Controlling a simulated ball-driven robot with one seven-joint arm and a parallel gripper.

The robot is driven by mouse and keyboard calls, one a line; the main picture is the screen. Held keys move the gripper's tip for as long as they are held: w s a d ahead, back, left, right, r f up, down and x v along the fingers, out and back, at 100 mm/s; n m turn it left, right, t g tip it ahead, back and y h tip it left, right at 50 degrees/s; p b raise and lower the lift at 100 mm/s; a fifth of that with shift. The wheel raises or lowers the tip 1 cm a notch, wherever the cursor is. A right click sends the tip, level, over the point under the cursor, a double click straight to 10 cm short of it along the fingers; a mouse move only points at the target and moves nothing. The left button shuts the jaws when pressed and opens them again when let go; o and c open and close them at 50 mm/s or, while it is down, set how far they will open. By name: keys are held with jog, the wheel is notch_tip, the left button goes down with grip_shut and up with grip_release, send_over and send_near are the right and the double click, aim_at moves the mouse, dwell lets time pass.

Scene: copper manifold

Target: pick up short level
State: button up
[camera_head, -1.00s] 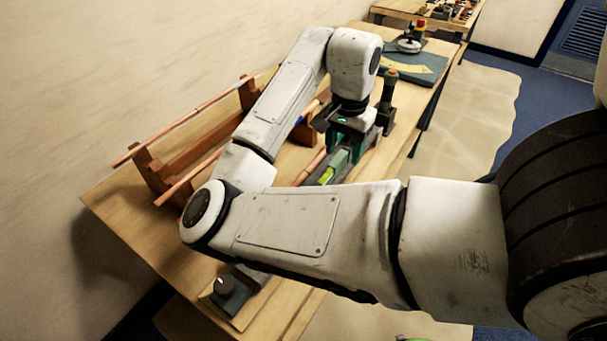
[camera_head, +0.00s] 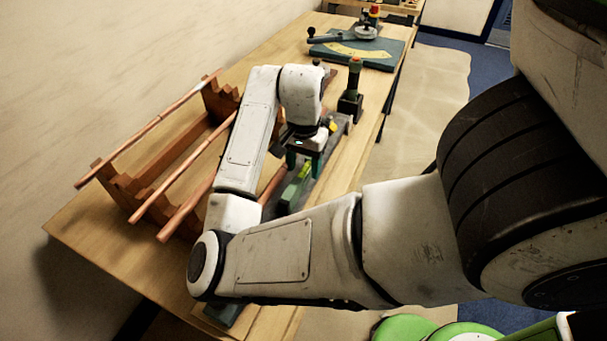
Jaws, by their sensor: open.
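The short level looks to be the small green bar with a yellow-green vial (camera_head: 293,188), lying on a dark grey holder on the bench. My gripper (camera_head: 304,166) points down just above the far end of the level.
A wooden rack (camera_head: 150,180) with several copper pipes stands left of my arm. A teal plate with a yellow scale (camera_head: 357,50) lies farther back. The bench's right strip (camera_head: 368,130) is clear.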

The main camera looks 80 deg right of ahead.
jog(key=shift+f, duration=1.25)
jog(key=shift+c, duration=0.4)
grip_shut()
